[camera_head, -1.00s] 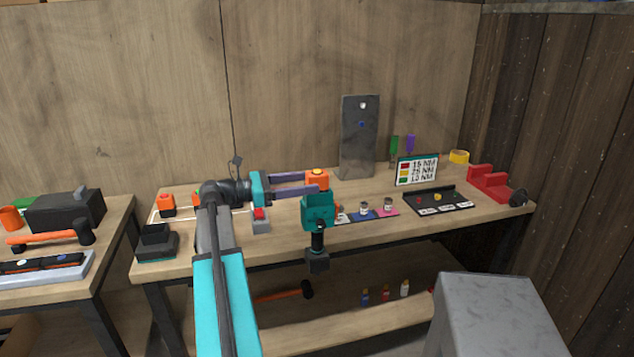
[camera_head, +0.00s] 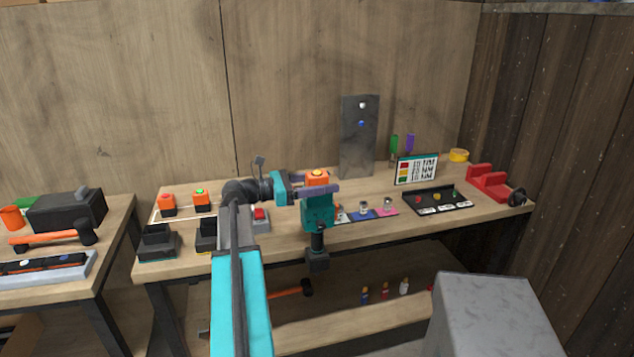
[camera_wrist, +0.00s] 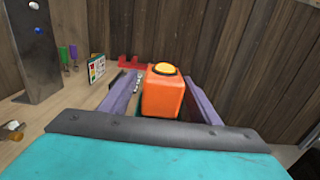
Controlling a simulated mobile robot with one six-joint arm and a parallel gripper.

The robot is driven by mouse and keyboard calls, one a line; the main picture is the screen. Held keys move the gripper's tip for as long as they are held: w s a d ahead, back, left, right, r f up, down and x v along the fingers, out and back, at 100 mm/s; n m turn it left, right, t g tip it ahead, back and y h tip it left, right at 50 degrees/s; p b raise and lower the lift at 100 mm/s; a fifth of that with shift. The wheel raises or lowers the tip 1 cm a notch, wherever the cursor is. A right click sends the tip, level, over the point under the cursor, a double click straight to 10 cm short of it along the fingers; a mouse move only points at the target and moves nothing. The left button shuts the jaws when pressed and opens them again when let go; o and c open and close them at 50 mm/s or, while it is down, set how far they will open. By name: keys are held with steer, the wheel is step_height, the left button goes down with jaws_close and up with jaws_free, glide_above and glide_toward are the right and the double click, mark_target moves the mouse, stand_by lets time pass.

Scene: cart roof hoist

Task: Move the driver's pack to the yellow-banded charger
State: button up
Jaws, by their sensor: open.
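The driver (camera_head: 318,212) stands upright at the bench's front edge, teal with a black lower part. Its orange pack (camera_head: 316,179), with a yellow button on top, sits on its upper end. My gripper (camera_head: 332,184) is open, its purple fingers on either side of the pack. In the wrist view the pack (camera_wrist: 163,93) stands between the fingers, with a gap showing on the right; contact on the left is unclear. The yellow-banded charger (camera_head: 206,236) is a black block at the bench's left, partly hidden by my arm.
Another black charger (camera_head: 158,243) stands left of it. Two orange packs, one with a red light (camera_head: 167,205) and one with a green light (camera_head: 200,201), sit behind. A grey box with a red switch (camera_head: 260,218) lies between arm and driver. A metal plate (camera_head: 359,140) stands behind.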

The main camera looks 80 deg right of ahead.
steer(key=shift+x, duration=0.95)
steer(key=c, duration=1.4)
